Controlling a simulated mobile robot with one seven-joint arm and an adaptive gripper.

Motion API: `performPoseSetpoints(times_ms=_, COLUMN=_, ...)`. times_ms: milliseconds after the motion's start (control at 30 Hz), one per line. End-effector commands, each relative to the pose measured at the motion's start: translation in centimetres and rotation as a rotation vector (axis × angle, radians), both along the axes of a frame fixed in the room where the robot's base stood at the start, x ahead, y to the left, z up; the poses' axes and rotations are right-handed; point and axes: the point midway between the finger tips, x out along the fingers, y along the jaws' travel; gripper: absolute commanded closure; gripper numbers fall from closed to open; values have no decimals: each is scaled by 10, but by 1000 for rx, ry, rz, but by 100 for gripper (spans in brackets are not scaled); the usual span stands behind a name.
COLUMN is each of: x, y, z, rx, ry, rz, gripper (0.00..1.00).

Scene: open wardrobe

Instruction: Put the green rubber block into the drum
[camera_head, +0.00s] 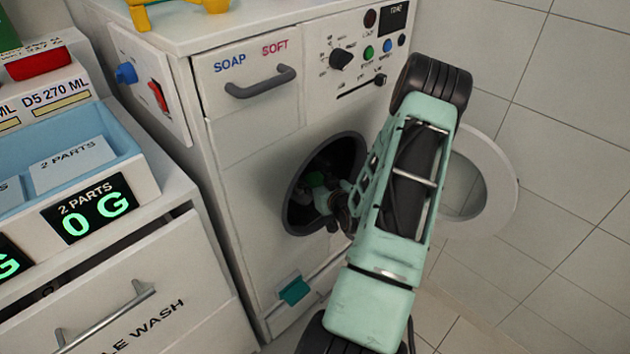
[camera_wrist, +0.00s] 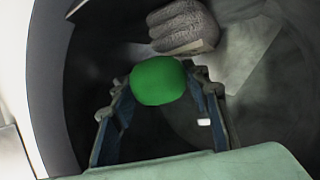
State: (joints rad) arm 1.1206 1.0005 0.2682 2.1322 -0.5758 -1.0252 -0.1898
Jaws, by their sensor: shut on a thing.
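The green rubber block (camera_wrist: 158,81) is rounded and sits between the two fingertips of my gripper (camera_wrist: 160,90) in the wrist view. My gripper is shut on it. In the head view my arm reaches through the round opening of the washing machine, and my gripper (camera_head: 334,203) is inside the dark drum opening (camera_head: 290,217). A bit of green, likely the block (camera_head: 316,179), shows there in shadow. The drum's dark inside (camera_wrist: 265,125) surrounds the gripper in the wrist view. I cannot tell whether the block touches the drum.
A grey, ribbed folded cloth-like thing (camera_wrist: 184,28) lies in the drum beyond the block. The round door (camera_head: 497,190) stands open at right, behind my arm. A drawer cabinet (camera_head: 150,285) with a "0 G" display (camera_head: 93,208) stands at left.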

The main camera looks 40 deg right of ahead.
Motion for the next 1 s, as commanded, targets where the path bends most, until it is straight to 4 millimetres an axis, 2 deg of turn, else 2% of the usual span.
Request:
performPoseSetpoints(times_ms=33, x=0, y=0, z=-3, rx=-1, ry=-1, rz=0, gripper=89)
performPoseSetpoints(times_ms=67, x=0, y=0, z=-3, rx=0, ry=0, rz=0, gripper=56)
performPoseSetpoints(times_ms=200, x=0, y=0, z=-2, rx=0, ry=0, rz=0, gripper=41)
performPoseSetpoints(times_ms=467, x=0, y=0, z=-1, rx=0, ry=0, rz=0, gripper=40)
performPoseSetpoints(times_ms=667, x=-2, y=0, z=8, rx=0, ry=0, rz=0, gripper=40)
performPoseSetpoints(times_ms=1000, x=-69, y=22, z=36, rx=1, ry=2, rz=-1, gripper=40)
